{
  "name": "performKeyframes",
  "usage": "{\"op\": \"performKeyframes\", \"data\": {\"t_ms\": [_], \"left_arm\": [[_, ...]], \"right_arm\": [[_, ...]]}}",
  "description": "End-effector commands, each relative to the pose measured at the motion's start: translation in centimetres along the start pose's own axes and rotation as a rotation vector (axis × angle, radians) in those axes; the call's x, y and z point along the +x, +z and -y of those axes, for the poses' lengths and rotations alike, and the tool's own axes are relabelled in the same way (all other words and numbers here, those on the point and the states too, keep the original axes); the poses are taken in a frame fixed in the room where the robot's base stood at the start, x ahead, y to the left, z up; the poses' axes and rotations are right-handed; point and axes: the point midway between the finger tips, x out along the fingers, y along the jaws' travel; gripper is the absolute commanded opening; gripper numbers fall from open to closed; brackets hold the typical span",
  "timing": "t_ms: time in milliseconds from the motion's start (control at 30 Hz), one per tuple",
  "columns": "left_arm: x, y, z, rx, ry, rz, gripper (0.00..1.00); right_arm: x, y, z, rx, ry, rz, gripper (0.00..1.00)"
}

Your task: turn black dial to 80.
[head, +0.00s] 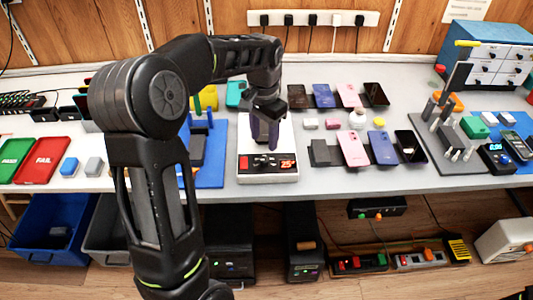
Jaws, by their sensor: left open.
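A white device (243,140) stands at the front middle of the table. Its dark front panel carries a red display (287,163) that seems to read 25. The black dial (263,163) is on this panel, left of the display, small and hard to make out against the dark panel. My left gripper (270,146) points down over the device, just behind and above the panel. It is open with nothing seen between its fingers. It hides part of the device's top. I cannot tell whether it touches the device. My right gripper is out of view.
Phones (355,151) lie right of the device. A blue mat (209,175) is to its left. A green tray (15,158) and a red tray (42,158) are at far left. A grey stand (447,140) and a blue-displayed device (495,156) are at right.

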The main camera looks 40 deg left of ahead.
Motion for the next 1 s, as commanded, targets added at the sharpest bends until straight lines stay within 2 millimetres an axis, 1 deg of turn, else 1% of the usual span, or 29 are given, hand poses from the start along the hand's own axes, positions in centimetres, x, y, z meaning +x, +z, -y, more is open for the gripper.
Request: {"op": "performKeyframes", "data": {"t_ms": [167,267,500,600,733,1000], "left_arm": [[0.9,0.0,0.0,0.000,0.001,0.001,0.47],[2.1,0.0,-0.1,0.001,0.001,0.003,0.47],[5.8,0.0,-0.1,0.000,0.001,0.003,0.47],[7.0,0.0,-0.1,0.001,0.001,0.002,0.47],[7.8,0.0,-0.1,0.001,0.001,0.000,0.47],[7.9,0.0,-0.1,0.001,0.001,0.000,0.47]], "right_arm": [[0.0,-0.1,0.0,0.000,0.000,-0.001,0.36],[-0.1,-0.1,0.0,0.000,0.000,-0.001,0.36],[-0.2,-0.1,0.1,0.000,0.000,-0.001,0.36],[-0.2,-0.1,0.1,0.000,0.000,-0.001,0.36],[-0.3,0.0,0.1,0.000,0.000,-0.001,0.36],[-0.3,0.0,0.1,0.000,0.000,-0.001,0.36]]}}
